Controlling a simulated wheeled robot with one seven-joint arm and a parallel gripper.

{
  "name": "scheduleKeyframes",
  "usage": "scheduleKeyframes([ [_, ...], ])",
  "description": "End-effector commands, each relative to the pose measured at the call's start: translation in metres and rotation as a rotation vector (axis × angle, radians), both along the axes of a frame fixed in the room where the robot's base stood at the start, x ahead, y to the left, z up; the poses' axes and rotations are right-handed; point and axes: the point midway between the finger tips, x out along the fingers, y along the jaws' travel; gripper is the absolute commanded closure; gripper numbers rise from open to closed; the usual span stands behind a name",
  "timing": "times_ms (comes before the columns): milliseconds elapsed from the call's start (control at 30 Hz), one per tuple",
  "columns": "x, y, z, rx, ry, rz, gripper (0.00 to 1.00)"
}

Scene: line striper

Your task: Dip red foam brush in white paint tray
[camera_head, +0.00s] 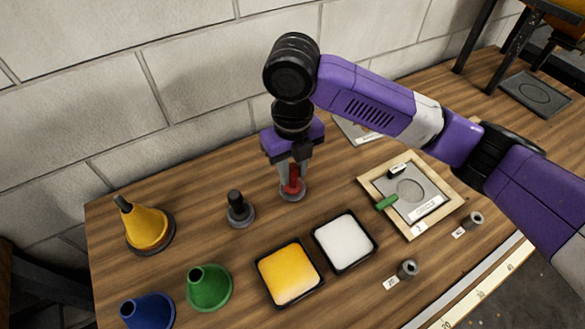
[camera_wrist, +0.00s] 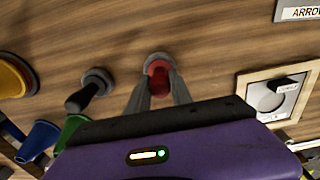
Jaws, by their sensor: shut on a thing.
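The red foam brush (camera_head: 292,183) stands upright on a small round grey base (camera_head: 293,195) near the back middle of the table. My gripper (camera_head: 292,172) points down from above and is shut on the red brush. In the wrist view the red brush (camera_wrist: 158,80) shows between my two fingers (camera_wrist: 158,92), with its round base just beyond. The white paint tray (camera_head: 344,241) is a black-rimmed square tray with white paint, to the front right of the brush. It does not show in the wrist view.
A yellow paint tray (camera_head: 290,273) sits left of the white one. A dark-handled tool (camera_head: 237,208) stands left of the brush. Yellow (camera_head: 147,226), green (camera_head: 209,288) and blue (camera_head: 147,312) cones stand at left.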

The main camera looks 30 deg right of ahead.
Motion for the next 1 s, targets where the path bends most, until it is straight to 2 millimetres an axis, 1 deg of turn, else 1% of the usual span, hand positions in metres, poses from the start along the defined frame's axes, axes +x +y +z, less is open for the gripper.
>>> scheduleKeyframes([
  [533,0.0,0.0,0.031,0.0,-0.001,0.001,1.0],
  [633,0.0,0.0,0.034,0.0,-0.001,0.001,1.0],
  [900,0.0,0.0,0.034,0.0,-0.001,0.0,1.0],
  [1000,0.0,-0.005,0.038,0.002,0.001,-0.011,1.0],
])
